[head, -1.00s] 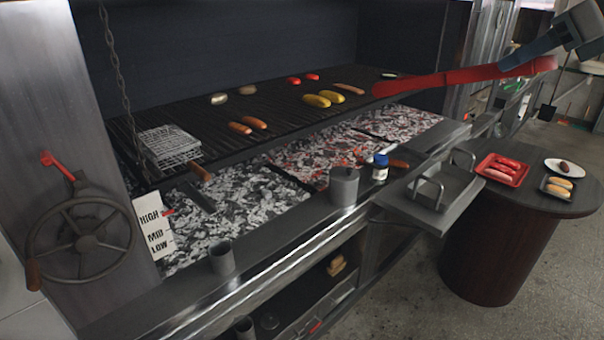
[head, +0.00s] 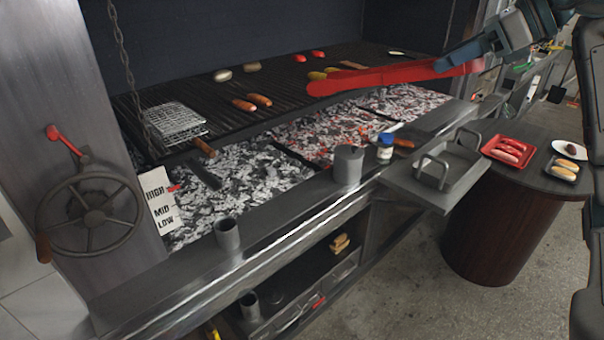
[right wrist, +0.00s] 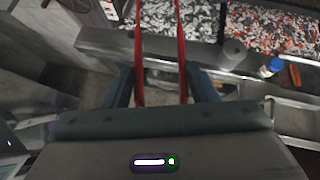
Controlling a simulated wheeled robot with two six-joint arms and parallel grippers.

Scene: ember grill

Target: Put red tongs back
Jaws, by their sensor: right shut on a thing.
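The red tongs (head: 390,79) stretch out to the left from my right gripper (head: 468,58) in the head view, held in the air in front of the grill with their tip end over the grate's front edge. In the right wrist view, two red arms of the tongs (right wrist: 182,52) run up between the blue-grey fingers of my right gripper (right wrist: 160,88). The gripper is shut on them. My left gripper is not in view.
Grey metal cups stand on the front ledge (head: 348,166) (head: 228,236), one beside a blue-capped bottle (head: 385,150). Another cup (head: 250,305) stands on the lower shelf. A steel tray (head: 455,166) and a round table (head: 525,180) with food stand at right. Food lies on the grate (head: 200,100).

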